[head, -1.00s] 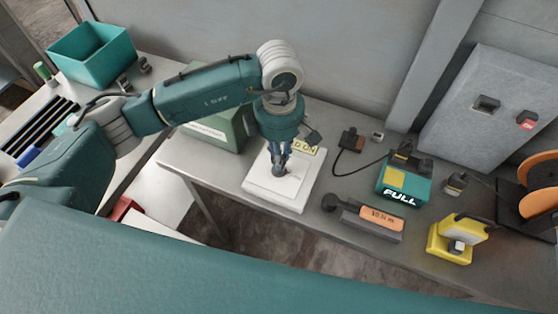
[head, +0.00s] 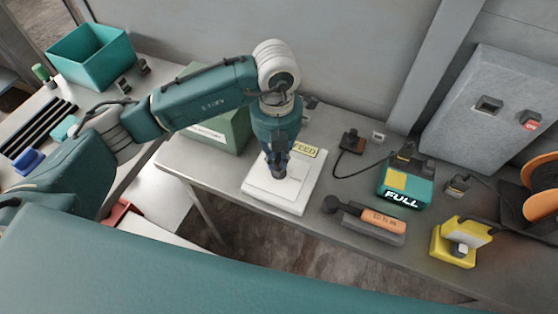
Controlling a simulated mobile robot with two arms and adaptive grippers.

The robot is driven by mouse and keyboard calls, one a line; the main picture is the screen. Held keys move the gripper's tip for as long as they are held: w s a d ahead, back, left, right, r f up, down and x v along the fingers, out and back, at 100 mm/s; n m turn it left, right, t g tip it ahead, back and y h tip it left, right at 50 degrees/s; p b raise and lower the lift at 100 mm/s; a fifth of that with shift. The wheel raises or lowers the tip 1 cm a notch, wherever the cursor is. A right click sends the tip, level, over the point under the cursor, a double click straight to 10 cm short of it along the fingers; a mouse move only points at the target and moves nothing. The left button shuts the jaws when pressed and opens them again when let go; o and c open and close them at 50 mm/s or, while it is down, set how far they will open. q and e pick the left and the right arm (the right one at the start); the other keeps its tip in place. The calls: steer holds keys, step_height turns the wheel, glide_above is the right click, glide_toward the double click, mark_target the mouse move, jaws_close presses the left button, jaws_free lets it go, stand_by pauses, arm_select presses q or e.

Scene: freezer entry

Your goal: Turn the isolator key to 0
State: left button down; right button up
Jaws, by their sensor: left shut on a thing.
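The isolator is a white square plate or low box (head: 301,190) on the grey bench. A small yellow label (head: 306,151) at its back edge reads "FEED" in the part that shows. My left gripper (head: 278,174) points down over the middle of the plate, its fingers shut. They appear to be closed on the isolator key, which the fingers hide. I cannot read the key's position or any 0 mark. My right gripper is out of view.
A green box (head: 222,130) stands just behind left. A grey panel (head: 495,115) stands back right.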

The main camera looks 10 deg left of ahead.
arm_select(q)
steer(key=c, duration=1.6)
jaws_free()
steer(key=shift+o, duration=0.4)
steer(key=o, duration=0.5)
steer(key=shift+r, duration=0.1)
steer(key=shift+r+p, duration=1.75)
steer(key=shift+r, duration=1.65)
